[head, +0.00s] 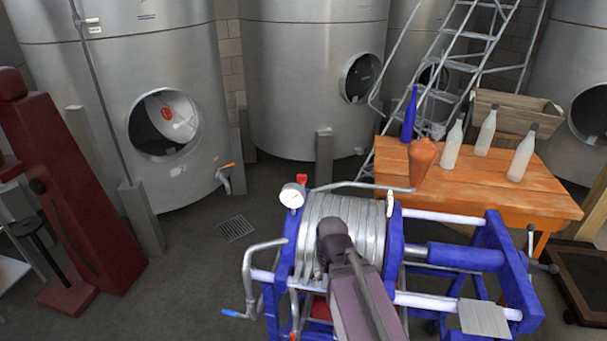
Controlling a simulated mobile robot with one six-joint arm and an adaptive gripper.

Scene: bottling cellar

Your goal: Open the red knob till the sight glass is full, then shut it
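A red knob (289,186) sits at the top of the blue-framed filter press, just above a round white-faced gauge (292,196). Another small red part (293,335) shows low on the press near the bottom edge, partly cut off. I cannot tell which red part is the task's knob, or how far either is turned. I cannot make out a sight glass or its level. My arm reaches up from the bottom over the press plates, ending in a dark rounded joint. No gripper fingers are visible.
The blue press (466,257) fills the lower middle. Behind it, an orange wooden table (470,190) holds bottles, an orange-brown vessel (421,160) and a wooden crate (513,112). Steel tanks (305,90) stand at the back. A dark red machine (75,190) stands left; floor between is clear.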

